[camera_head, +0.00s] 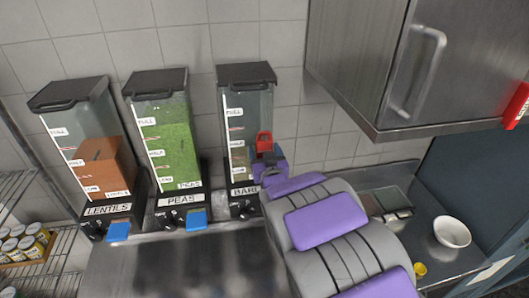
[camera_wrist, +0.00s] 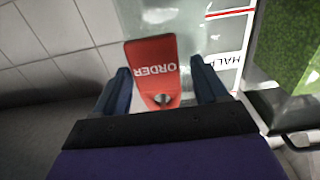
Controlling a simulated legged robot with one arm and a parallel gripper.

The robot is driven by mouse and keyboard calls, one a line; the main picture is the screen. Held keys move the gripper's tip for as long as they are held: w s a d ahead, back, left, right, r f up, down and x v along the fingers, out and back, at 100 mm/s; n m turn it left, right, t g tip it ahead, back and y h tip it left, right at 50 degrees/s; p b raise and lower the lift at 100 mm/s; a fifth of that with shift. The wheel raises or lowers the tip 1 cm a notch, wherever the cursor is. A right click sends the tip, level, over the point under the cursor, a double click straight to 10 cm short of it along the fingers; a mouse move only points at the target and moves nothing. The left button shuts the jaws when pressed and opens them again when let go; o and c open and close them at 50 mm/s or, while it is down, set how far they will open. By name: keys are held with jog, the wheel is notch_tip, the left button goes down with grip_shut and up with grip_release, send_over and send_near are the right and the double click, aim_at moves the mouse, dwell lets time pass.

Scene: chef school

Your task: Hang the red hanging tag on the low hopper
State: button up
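The red tag (camera_head: 264,141), lettered ORDER, is at the front of the barley hopper (camera_head: 240,110), near its right side. In the wrist view the tag (camera_wrist: 155,65) lies between the fingers of my gripper (camera_wrist: 163,88), with gaps beside its narrow end. My gripper (camera_head: 270,160) looks open around it. A small shiny round spot shows at the tag's narrow end; I cannot tell whether it is a hook. The barley hopper's contents reach only its lower part. The lentils hopper (camera_head: 95,160) is filled about halfway and the peas hopper (camera_head: 165,135) nearly to the top.
The hoppers stand on a steel counter (camera_head: 190,262) against a tiled wall. A steel cabinet (camera_head: 385,60) hangs at upper right, with another red tag (camera_head: 516,105) at its edge. A white bowl (camera_head: 452,232) sits at right. Cans (camera_head: 30,245) stand on a wire shelf at left.

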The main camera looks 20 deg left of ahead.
jog(key=shift+o, duration=0.8)
jog(key=shift+d, duration=0.2)
jog(key=shift+d, duration=0.1)
